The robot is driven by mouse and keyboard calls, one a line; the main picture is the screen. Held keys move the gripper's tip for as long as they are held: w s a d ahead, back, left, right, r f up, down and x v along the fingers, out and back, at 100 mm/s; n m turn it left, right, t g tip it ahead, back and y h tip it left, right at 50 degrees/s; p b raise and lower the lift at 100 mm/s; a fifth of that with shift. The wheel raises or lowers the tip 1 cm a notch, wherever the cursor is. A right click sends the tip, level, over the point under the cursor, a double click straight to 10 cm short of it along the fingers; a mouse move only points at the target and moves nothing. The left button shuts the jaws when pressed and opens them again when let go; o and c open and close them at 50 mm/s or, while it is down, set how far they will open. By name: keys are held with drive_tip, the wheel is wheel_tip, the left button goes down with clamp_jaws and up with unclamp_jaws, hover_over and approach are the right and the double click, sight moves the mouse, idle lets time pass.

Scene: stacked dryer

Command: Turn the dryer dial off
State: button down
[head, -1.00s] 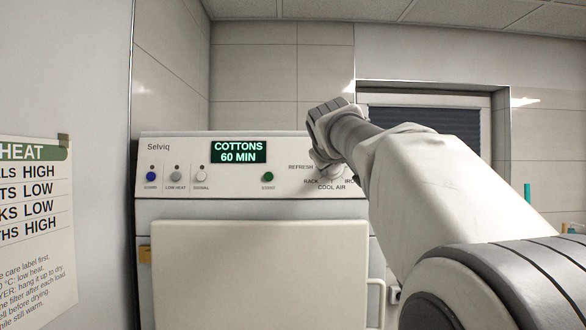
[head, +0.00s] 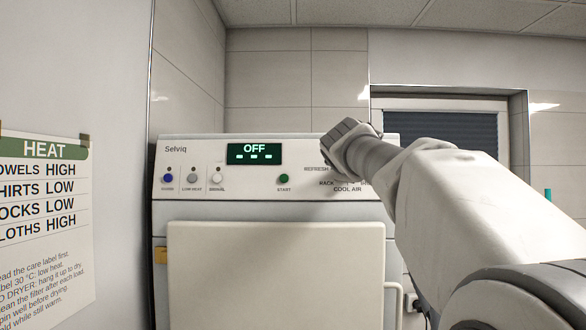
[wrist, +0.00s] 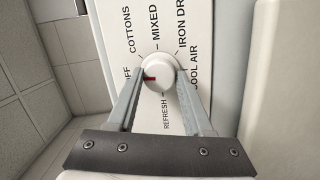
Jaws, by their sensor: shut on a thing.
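The dryer (head: 235,210) is white with a control panel. Its display (head: 254,153) reads OFF with dashes below. In the wrist view the round white dial (wrist: 158,73) sits among the labels COTTONS, MIXED, IRON DRY, COOL AIR and REFRESH. Its red mark points left, toward a label of which "FF" shows. My gripper (wrist: 160,82) is shut on the dial, one finger on each side of it. In the head view my gripper and wrist (head: 352,145) cover the dial.
Blue, grey and white buttons are at the panel's left, and a green START button (head: 284,179) is near its middle. The dryer door (head: 276,270) below is closed. A HEAT notice (head: 45,210) hangs on the left wall.

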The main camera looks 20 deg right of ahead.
drive_tip(key=shift+n, duration=0.4)
drive_tip(key=shift+c, duration=1.5)
unclamp_jaws()
drive_tip(key=b+v, duration=0.3)
drive_tip(key=v, duration=1.4)
drive_tip(key=shift+s+b, duration=0.2)
drive_tip(key=shift+b, duration=0.2)
drive_tip(key=shift+a+f, duration=0.1)
drive_tip(key=shift+a, duration=0.05)
